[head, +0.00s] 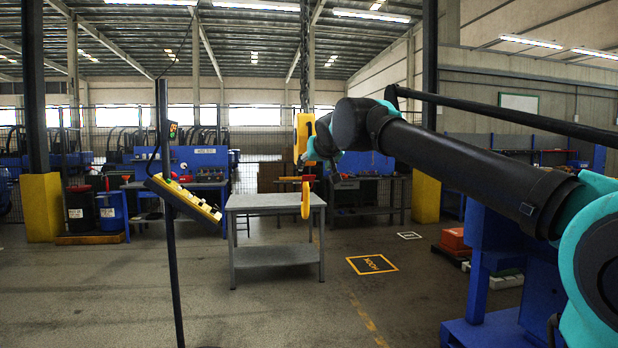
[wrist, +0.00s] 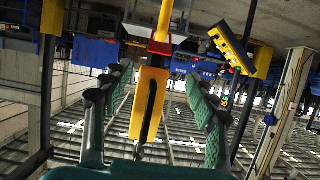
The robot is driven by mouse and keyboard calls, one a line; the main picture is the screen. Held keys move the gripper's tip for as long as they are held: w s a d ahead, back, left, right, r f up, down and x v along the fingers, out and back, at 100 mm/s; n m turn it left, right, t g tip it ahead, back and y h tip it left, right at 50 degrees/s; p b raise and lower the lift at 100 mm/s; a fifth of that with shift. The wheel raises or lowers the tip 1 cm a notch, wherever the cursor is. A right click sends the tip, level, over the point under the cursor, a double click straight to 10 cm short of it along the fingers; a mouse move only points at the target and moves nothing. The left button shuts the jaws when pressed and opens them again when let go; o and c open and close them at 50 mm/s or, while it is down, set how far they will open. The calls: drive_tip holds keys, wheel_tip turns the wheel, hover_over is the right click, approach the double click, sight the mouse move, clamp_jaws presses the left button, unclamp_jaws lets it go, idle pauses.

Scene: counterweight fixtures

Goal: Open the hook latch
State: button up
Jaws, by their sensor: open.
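A yellow hanging hook unit (head: 305,201) is in the middle of the head view. It has a yellow upper body, a red crosspiece and a yellow lower part. It also shows in the wrist view, which is upside down, as a yellow body (wrist: 142,104) with a long dark strip (wrist: 151,108) and a red band (wrist: 160,47). I cannot tell which part is the latch. My gripper (head: 318,150) is at the upper body. In the wrist view my gripper (wrist: 157,78) is open, with its green-padded fingers on either side of the yellow body and visible gaps.
A grey table (head: 275,200) stands behind and below the hook. A yellow control box (head: 186,200) on a dark post (head: 169,250) is to the left. The floor has a yellow-framed marking (head: 372,264). Open floor lies in front of the table.

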drive_tip(key=x, duration=1.1)
drive_tip(key=shift+w+f, duration=0.1)
drive_tip(key=shift+f, duration=0.1)
clamp_jaws()
